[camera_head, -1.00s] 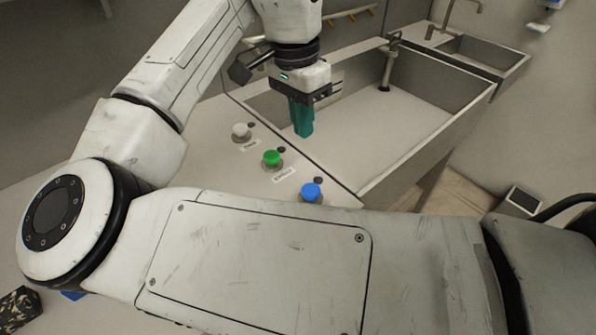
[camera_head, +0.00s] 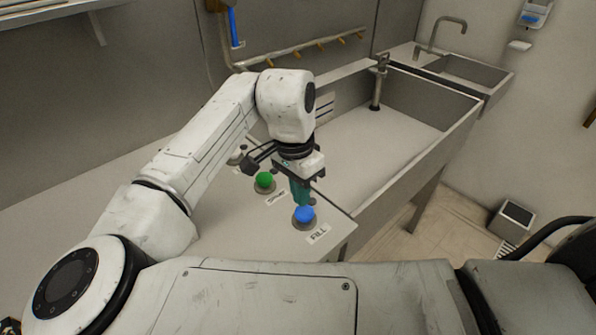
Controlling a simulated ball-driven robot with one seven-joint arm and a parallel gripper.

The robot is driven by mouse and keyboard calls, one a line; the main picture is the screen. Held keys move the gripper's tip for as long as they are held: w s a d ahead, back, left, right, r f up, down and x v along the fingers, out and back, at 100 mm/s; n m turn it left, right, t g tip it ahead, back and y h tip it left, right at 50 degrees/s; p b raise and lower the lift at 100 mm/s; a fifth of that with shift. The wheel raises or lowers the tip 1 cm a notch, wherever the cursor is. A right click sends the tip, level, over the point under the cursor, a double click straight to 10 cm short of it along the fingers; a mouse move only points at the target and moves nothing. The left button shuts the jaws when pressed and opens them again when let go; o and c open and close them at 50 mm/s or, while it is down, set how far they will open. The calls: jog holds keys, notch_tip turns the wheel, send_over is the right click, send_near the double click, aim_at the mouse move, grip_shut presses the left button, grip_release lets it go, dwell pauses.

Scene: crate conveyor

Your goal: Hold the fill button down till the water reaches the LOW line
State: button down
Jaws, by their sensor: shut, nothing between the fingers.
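The blue button (camera_head: 305,214) stands on the panel beside the basin, with the label FILL (camera_head: 319,235) in front of it. My gripper (camera_head: 301,195) is shut and empty, pointing down just behind the blue button. The button overlaps its fingertips, so I cannot tell whether they touch. The large grey basin (camera_head: 430,145) lies to the right; its visible floor looks pale and bare, and I can make out no water surface. A pale plate with dark lines (camera_head: 326,107) is on the basin's far left wall, too small to read. I see no readable LOW mark.
A green button (camera_head: 264,181) with its own label and a white button (camera_head: 236,156) stand further back on the panel, close to my arm. A tap post (camera_head: 377,85) rises at the basin's back corner. A smaller sink (camera_head: 470,65) is behind.

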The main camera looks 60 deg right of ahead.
aim_at(304, 214)
jog(key=shift+s+f, duration=0.1)
jog(key=shift+f, duration=1)
jog(key=shift+f, duration=0.1)
